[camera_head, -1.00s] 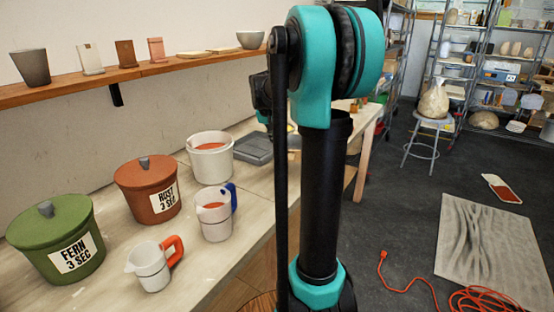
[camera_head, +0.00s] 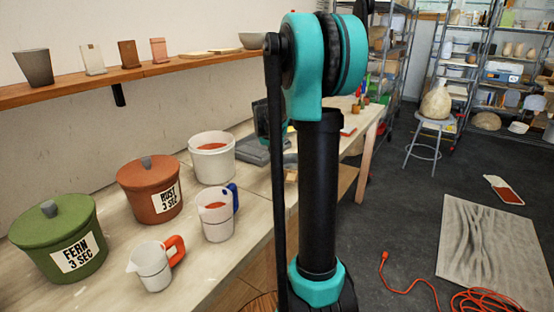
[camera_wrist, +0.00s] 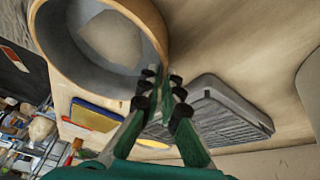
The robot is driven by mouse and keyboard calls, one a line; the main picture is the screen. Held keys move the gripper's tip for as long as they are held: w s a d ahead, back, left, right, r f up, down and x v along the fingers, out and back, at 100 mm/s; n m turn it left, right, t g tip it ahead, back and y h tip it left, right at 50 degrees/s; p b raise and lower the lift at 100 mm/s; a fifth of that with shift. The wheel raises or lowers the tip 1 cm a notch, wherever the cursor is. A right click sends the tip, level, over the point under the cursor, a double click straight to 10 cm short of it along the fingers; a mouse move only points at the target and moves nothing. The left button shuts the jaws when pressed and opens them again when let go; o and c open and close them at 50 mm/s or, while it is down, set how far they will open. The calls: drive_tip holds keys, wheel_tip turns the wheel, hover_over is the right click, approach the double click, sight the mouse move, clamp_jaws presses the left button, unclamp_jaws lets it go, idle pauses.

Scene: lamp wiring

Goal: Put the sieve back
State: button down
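The sieve (camera_wrist: 154,22), a round wooden-rimmed hoop with a pale grey inside, fills the upper left of the wrist view. My gripper (camera_wrist: 163,76) has its two fingers on either side of the sieve's rim, with only a narrow gap between the tips, and looks closed on it. Whether the sieve is touching the bench is not clear. In the head view my arm hides the gripper, and I cannot make out the sieve there.
A grey ribbed tray (camera_wrist: 232,108) and a blue-and-yellow block (camera_wrist: 95,115) show near the fingers. On the bench are a green bucket (camera_head: 60,235), a rust bucket (camera_head: 150,190), a white bucket (camera_head: 212,165) and two jugs. A wall shelf (camera_head: 150,69) runs above.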

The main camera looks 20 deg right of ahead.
drive_tip(key=c, duration=1.7)
unclamp_jaws()
drive_tip(key=v, duration=1.2)
drive_tip(key=shift+s, duration=0.1)
